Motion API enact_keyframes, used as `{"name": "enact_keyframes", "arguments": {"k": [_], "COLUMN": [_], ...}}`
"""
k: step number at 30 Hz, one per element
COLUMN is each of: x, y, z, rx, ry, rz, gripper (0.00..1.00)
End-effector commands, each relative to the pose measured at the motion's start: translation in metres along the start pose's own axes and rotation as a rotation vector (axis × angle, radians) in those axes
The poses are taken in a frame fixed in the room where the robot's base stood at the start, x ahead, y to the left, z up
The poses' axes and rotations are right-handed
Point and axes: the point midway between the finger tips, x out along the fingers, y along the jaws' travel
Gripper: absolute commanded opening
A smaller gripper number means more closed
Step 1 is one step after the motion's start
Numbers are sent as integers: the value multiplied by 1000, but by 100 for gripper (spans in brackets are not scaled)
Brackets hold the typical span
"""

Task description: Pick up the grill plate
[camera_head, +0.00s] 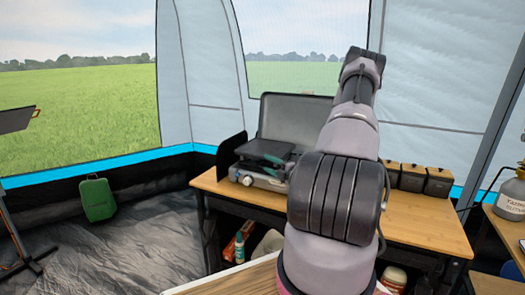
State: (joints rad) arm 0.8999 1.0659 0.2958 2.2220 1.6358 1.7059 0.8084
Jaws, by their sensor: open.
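A camping stove (262,178) with a grey raised lid (296,115) stands at the left end of the wooden table. A dark, flat plate-like piece (268,148) lies on top of the stove and looks like the grill plate, but its details are too small to be sure. My arm rises through the middle of the picture, right of the stove, and covers part of the table behind it. My gripper's fingers do not show; the far end of the arm is hidden behind its own links.
Bottles (239,247) sit on the shelf below. A labelled white container (511,195) stands far right.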

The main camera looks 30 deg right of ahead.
Motion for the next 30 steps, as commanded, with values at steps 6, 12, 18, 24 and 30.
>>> {"name": "enact_keyframes", "arguments": {"k": [6, 12, 18, 24, 30], "x": [31, 48, 78, 87, 86], "y": [1, 3, 4, 5, 4], "z": [-1, -1, 0, 1, 1], "rx": [-3, -4, -4, -3, -3], "ry": [4, 6, 6, 5, 5], "rz": [1, 2, 1, 0, 0], "gripper": [55, 55, 55, 55, 36]}}
